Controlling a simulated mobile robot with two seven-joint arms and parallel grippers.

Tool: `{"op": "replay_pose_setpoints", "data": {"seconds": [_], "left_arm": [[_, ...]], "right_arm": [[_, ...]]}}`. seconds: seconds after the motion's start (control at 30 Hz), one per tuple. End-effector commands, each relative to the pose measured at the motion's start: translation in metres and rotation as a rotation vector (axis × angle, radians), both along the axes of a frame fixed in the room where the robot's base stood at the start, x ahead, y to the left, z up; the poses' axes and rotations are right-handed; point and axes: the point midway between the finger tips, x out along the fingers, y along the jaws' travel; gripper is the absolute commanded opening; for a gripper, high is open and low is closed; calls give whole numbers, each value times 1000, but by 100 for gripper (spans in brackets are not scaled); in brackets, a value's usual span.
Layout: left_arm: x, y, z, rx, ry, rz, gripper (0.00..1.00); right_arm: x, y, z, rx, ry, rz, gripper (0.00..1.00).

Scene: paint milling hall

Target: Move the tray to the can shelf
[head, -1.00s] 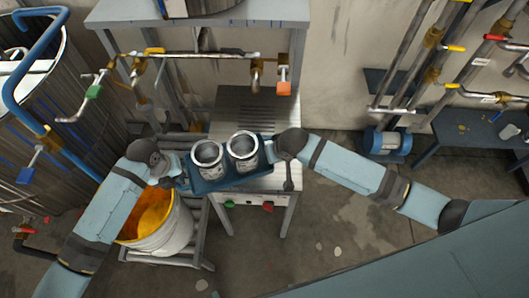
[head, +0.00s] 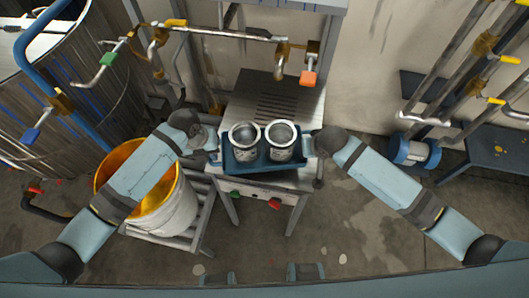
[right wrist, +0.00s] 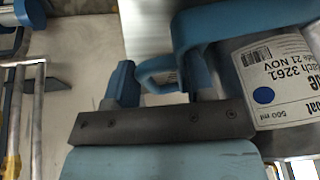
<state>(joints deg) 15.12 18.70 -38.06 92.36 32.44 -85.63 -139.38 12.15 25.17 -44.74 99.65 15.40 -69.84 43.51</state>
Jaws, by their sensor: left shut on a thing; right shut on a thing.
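The blue tray (head: 258,167) holds two open metal cans, the left one (head: 244,142) and the right one (head: 280,141), both upright. My left gripper (head: 213,151) is shut on the tray's left end. My right gripper (head: 311,144) is shut on its right end. In the right wrist view the fingers of my right gripper (right wrist: 162,82) are at the tray's blue handle (right wrist: 158,68), beside a can with a white label (right wrist: 275,80). The tray is over the front of a metal stand; I cannot tell whether it touches it. I cannot identify the can shelf.
A bucket of orange-yellow paint (head: 165,205) stands below my left arm. A large ribbed vessel (head: 60,130) is at the left. A pipe with valves (head: 220,36) crosses behind the metal stand (head: 275,95).

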Motion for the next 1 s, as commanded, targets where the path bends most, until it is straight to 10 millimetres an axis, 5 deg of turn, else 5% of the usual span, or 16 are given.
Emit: {"op": "replay_pose_setpoints", "data": {"seconds": [0.9,0.93,1.0], "left_arm": [[1,2,-52,4,-1,1,0],[1,2,-49,4,0,2,19],[1,2,-47,4,0,2,35]], "right_arm": [[1,-2,-52,-5,0,-1,20],[1,-2,-49,-5,0,-1,54],[0,-2,-48,-5,1,-1,70]]}}
